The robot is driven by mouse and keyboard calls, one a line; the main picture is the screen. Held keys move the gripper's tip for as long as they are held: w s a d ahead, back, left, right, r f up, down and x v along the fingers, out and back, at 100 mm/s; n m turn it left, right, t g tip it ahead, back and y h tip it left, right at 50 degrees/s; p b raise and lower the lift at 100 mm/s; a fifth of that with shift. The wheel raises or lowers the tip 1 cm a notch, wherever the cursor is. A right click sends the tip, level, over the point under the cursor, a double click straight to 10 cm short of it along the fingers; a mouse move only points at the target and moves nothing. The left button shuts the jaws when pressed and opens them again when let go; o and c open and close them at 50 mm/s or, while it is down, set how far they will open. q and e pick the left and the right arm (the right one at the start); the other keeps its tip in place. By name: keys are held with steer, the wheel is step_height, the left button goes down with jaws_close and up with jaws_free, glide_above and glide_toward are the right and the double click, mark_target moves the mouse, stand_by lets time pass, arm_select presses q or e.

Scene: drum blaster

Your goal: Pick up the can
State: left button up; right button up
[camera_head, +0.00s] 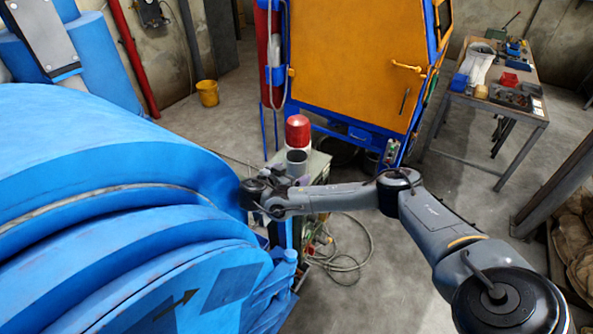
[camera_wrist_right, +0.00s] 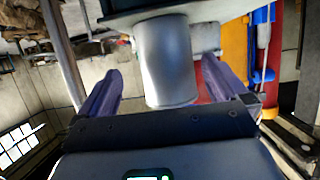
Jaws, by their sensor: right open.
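The plain grey metal can (camera_head: 297,161) stands on a small cabinet (camera_head: 319,168), just in front of a red domed object. My right gripper (camera_head: 284,181) is close beside the can on its near side. In the right wrist view, which looks upside down, the can (camera_wrist_right: 167,62) shows large between the two dark purple fingers of my right gripper (camera_wrist_right: 160,72). The gripper is open, and gaps show on both sides of the can. The can's base meets a dark surface at the top of that view. My left gripper is not in view.
The red domed object (camera_head: 298,131) stands right behind the can. A big blue machine (camera_head: 120,200) fills the left, close to my right wrist. An orange cabinet (camera_head: 355,65) stands behind. Cables (camera_head: 345,255) lie on the floor. A workbench (camera_head: 500,90) is at back right.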

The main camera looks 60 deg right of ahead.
steer(key=shift+w+x, duration=0.2)
steer(key=shift+x, duration=1.2)
steer(key=shift+w+x, duration=0.2)
steer(key=shift+x, duration=1.15)
steer(key=c, duration=1.2)
steer(key=shift+r, duration=0.15)
